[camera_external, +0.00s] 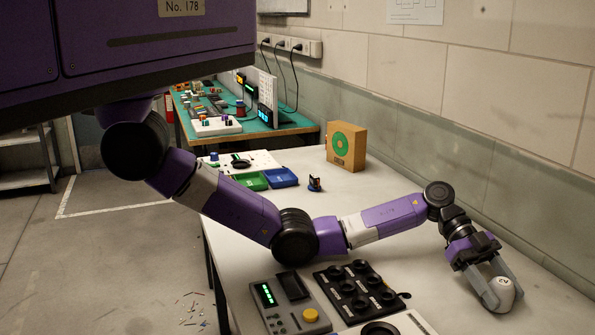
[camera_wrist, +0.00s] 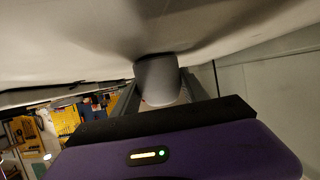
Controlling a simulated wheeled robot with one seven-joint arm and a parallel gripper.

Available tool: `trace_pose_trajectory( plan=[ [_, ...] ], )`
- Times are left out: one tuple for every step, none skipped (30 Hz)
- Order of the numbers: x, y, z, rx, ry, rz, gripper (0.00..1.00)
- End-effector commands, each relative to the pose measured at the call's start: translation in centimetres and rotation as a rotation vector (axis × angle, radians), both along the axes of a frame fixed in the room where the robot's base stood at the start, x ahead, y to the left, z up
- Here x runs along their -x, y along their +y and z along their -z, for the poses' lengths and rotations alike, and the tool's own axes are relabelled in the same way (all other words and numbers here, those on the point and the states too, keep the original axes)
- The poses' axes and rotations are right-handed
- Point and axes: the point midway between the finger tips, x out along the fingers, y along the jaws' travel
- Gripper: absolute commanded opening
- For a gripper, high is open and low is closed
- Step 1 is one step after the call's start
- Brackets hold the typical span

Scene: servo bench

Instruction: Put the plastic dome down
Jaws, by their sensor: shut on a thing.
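The plastic dome (camera_external: 501,294) is pale grey-white with a rounded end and a small dark mark. My gripper (camera_external: 497,284) is shut on it, one grey finger on each side, over the right end of the white table (camera_external: 400,242). In the wrist view the dome (camera_wrist: 157,78) shows as a grey rounded body between the fingers of my gripper (camera_wrist: 160,92). The pale table surface lies close beyond it, with a dark shadow around the dome. I cannot tell for sure whether the dome touches the table.
A control box with an orange knob (camera_external: 311,315) and a black tray with round cups (camera_external: 361,290) stand at the front. The wall runs along the right.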

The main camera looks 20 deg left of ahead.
Motion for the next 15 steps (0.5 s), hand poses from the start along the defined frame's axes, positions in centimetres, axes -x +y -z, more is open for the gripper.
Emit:
trace_pose_trajectory(
  plan=[
    [0.01,-0.01,0.12,0.001,-0.001,0.0,0.12],
    [0.0,0.0,0.15,0.001,0.0,0.0,0.12],
    [-0.01,-0.01,0.15,0.002,-0.001,0.001,0.12],
    [0.0,-0.01,0.14,0.001,-0.001,0.001,0.12],
    [0.0,-0.01,0.14,0.001,-0.001,0.0,0.12],
    [-0.01,0.0,0.14,0.001,-0.001,0.0,0.12],
    [-0.01,-0.01,0.13,0.001,-0.001,0.0,0.12],
    [-0.01,-0.01,0.15,0.001,-0.001,0.0,0.12],
    [-0.01,0.0,0.25,0.001,-0.001,0.0,0.12],
    [-0.01,0.0,0.35,0.001,-0.001,0.0,0.12],
    [-0.01,0.0,0.45,0.001,-0.001,0.0,0.12],
    [-0.01,0.0,0.56,0.001,-0.001,0.0,0.12],
    [-0.02,0.0,0.45,0.001,-0.001,0.0,0.56],
    [-0.01,0.0,0.39,0.001,-0.001,0.0,0.61],
    [-0.02,0.0,0.4,0.001,-0.001,0.0,0.69]
  ],
)
